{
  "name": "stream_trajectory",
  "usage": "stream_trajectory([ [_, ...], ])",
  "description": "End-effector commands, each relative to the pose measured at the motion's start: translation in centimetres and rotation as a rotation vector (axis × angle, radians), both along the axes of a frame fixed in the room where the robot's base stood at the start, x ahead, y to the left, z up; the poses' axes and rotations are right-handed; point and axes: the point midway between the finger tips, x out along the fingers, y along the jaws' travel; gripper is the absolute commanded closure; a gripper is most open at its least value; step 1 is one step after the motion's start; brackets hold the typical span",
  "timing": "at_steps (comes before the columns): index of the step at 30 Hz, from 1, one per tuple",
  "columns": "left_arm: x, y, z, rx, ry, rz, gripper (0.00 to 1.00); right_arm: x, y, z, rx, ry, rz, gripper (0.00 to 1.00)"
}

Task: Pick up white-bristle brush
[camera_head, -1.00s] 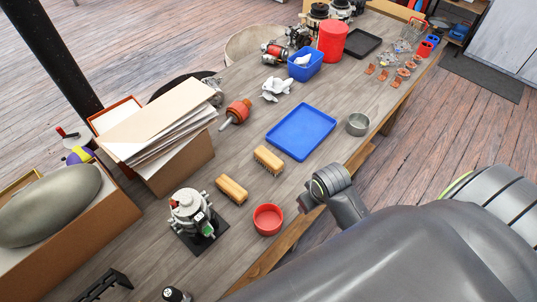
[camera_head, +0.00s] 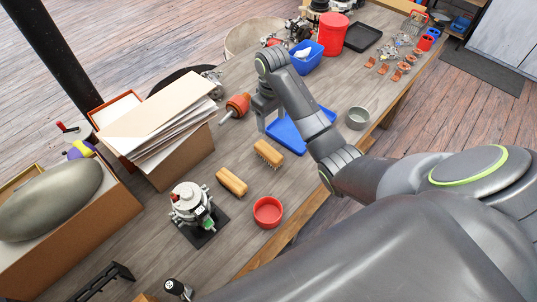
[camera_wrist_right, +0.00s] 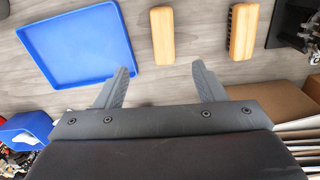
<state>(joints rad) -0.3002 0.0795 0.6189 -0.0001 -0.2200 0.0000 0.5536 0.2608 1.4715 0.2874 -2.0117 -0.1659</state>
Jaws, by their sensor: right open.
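Two wooden-backed brushes lie on the workbench. The one nearer the blue tray, a brush with pale-looking bristles (camera_head: 268,153), also shows in the right wrist view (camera_wrist_right: 162,36). The other brush (camera_head: 232,182) shows a dark bristle edge in the wrist view (camera_wrist_right: 243,31). My right gripper (camera_head: 269,118) is open and empty above the bench by the tray. In the wrist view its spread fingers (camera_wrist_right: 160,69) point toward the pale-bristle brush, which lies beyond the tips and apart from them. My left gripper is out of view.
The blue tray (camera_head: 285,139) lies beside the brush, partly hidden by my right arm. A red bowl (camera_head: 268,211), a metal cup (camera_head: 357,118), an alternator on a black stand (camera_head: 192,205) and an orange-red rotor (camera_head: 237,105) stand around. A box of cardboard sheets (camera_head: 178,163) is at the left.

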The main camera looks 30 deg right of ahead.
Motion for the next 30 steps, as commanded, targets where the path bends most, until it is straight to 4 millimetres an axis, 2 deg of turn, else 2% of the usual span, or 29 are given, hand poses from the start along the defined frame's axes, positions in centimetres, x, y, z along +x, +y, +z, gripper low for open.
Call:
stream_trajectory([
  [3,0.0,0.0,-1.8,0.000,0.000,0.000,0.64,0.0,0.0,-1.9,0.000,0.001,0.000,0.36],
  [18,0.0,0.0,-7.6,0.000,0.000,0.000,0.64,0.0,0.0,-7.6,0.000,-0.001,-0.001,0.36],
  [24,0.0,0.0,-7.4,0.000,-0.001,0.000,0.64,0.0,0.1,-10.5,0.001,0.002,-0.002,0.36],
  [30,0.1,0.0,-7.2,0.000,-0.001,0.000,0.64,0.0,0.1,-11.9,0.000,0.000,-0.001,0.36],
])
